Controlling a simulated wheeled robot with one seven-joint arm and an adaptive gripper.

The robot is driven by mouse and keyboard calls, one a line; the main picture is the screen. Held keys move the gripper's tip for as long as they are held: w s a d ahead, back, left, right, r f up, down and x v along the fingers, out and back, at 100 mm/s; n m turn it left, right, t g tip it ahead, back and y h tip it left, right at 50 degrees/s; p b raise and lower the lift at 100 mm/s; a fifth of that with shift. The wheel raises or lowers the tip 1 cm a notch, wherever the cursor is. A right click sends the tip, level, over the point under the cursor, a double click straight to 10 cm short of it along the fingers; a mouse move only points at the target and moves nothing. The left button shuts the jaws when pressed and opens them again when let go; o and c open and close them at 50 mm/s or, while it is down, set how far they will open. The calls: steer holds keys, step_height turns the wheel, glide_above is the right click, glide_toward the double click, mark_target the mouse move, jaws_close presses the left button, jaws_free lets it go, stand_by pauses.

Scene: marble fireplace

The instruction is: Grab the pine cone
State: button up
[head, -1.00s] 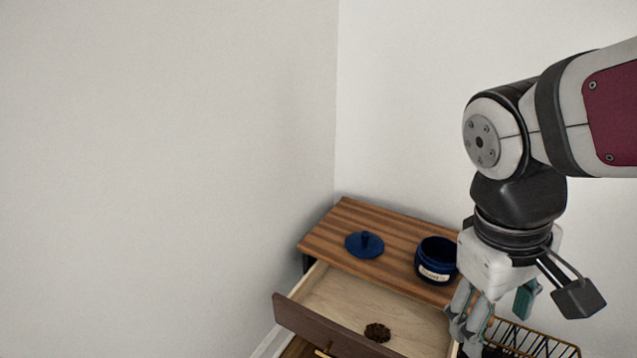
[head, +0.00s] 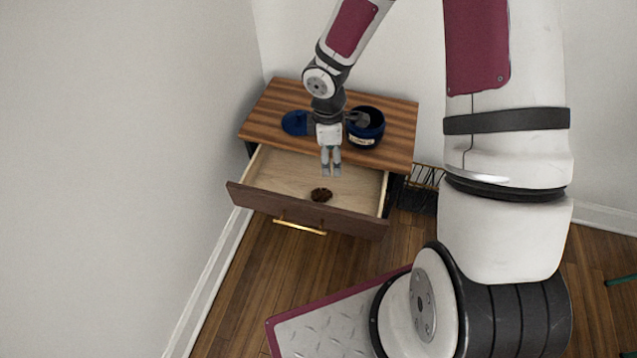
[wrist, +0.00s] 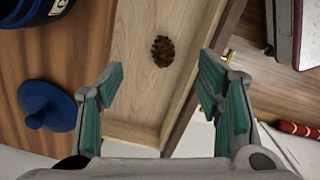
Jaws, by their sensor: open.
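The brown pine cone (head: 321,195) lies on the floor of the open drawer (head: 279,172), close to the drawer's front panel. It also shows in the wrist view (wrist: 162,51), beyond and between the fingertips. My gripper (head: 331,172) is above the drawer, pointing down, a little behind the pine cone in the head view. In the wrist view my gripper (wrist: 163,88) has its teal finger pads wide apart, with nothing between them. The pine cone is fully visible and not touched.
The drawer belongs to a wooden-topped cabinet (head: 385,105). On its top are a dark blue jar (head: 366,135) and a blue lid (head: 295,122), partly hidden by my arm. A wire basket (head: 420,190) stands right of the cabinet. A wall rises close on the left.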

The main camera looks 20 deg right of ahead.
mark_target(323, 191)
steer(key=shift+n+y, duration=0.5)
steer(key=f+b, duration=0.1)
steer(key=f, duration=0.3)
steer(key=a+f+b, duration=0.1)
steer(key=f, duration=0.2)
steer(key=f+b, duration=0.1)
steer(key=f, duration=0.3)
steer(key=shift+w+a+f, duration=0.15)
steer(key=shift+a+f, duration=0.15)
steer(key=shift+a, duration=0.1)
step_height(323, 191, down, 5)
steer(key=b, duration=0.3)
steer(key=shift+w+d, duration=0.1)
steer(key=shift+w, duration=0.05)
steer(key=c, duration=1)
